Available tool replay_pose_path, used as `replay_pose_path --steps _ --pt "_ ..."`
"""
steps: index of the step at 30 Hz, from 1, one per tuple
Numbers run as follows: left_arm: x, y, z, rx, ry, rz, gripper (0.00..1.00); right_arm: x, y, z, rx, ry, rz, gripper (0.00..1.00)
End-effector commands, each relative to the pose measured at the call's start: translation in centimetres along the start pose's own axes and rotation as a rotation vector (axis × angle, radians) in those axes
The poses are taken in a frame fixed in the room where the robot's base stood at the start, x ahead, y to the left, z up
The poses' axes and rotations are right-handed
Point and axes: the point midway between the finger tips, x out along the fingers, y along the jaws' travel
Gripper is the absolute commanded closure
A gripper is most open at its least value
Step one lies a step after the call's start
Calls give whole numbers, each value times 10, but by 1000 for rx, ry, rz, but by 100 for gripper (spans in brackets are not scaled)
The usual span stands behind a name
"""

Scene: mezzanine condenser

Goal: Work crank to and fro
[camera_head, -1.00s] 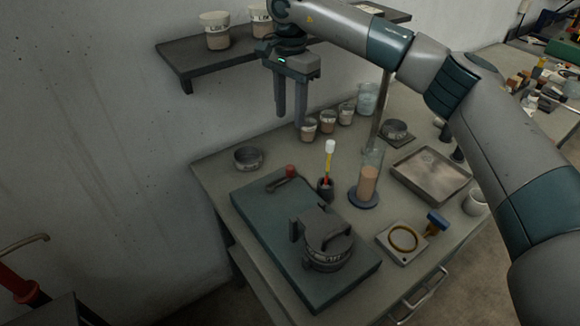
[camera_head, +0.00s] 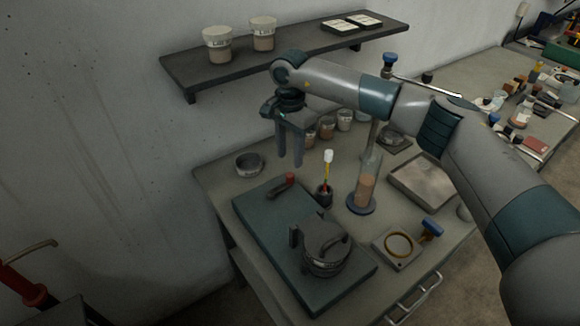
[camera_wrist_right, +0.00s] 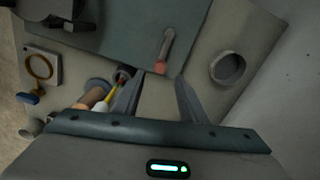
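The crank is a short dark arm with a red knob (camera_head: 290,178) at the back edge of the blue-green base plate (camera_head: 262,212). It also shows in the right wrist view as a pinkish-red handle (camera_wrist_right: 165,48). A round dark device with a curved handle (camera_head: 325,258) sits on the front of the plate. My right gripper (camera_head: 290,165) hangs fingers down above the table, just behind the crank. Its two fingers are apart with nothing between them in the wrist view (camera_wrist_right: 158,92). The crank lies ahead of the fingertips, apparently untouched. My left gripper is not in view.
A cup with a brush (camera_head: 325,190) and a glass cylinder (camera_head: 367,185) stand right of the crank. An empty round tin (camera_head: 249,164) is at the back left. A shelf with tubs (camera_head: 285,52) overhangs the back. Several small jars stand behind the gripper.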

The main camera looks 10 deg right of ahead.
Motion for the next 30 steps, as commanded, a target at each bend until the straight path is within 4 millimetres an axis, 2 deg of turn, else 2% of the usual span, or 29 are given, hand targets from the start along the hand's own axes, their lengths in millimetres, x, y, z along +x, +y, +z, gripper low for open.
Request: replay_pose_path --steps 3,12,18,26,27,30 --pt "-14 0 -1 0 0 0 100 20 1 1 -1 -2 5 61" --pt "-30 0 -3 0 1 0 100 62 0 1 -1 -1 2 61" --pt "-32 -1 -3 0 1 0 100 73 0 0 -1 1 1 61" --pt "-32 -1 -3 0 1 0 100 74 0 0 -1 1 0 61" --pt "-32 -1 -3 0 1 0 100 74 0 0 -1 1 0 64" --pt "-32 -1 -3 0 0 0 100 74 0 0 -1 1 0 88"
